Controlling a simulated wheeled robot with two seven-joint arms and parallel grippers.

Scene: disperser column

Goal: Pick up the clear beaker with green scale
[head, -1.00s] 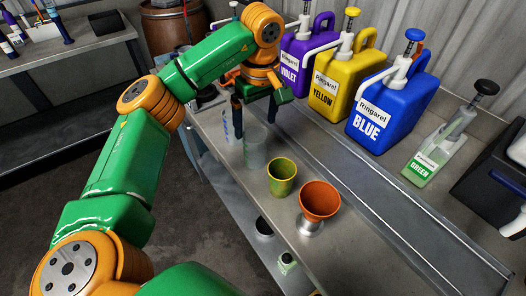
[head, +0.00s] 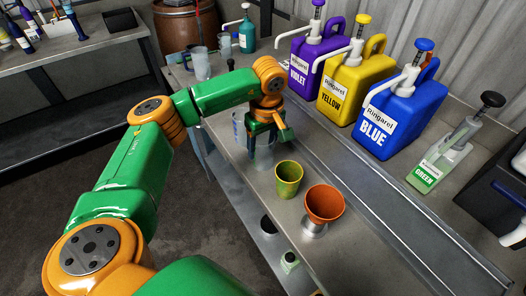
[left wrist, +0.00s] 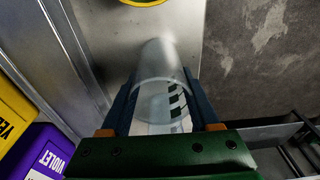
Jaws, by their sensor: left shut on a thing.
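The clear beaker with green scale (left wrist: 155,98) stands between the fingers of my left gripper (left wrist: 160,84) in the left wrist view. Its dark green scale marks face the right finger. In the head view, my left gripper (head: 262,146) is shut around the beaker (head: 263,160), whose lower part shows below the fingers, at the bench's near edge. The fingers hide the rest of it. I cannot tell whether its base touches the bench. My right gripper is not in view.
A clear beaker with blue marks (head: 238,126) stands just left of my gripper. A yellow-green cup (head: 288,180) and an orange cup (head: 324,203) on a metal foot stand to the right. Violet (head: 313,68), yellow (head: 350,95) and blue (head: 392,118) dispensers line the back.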

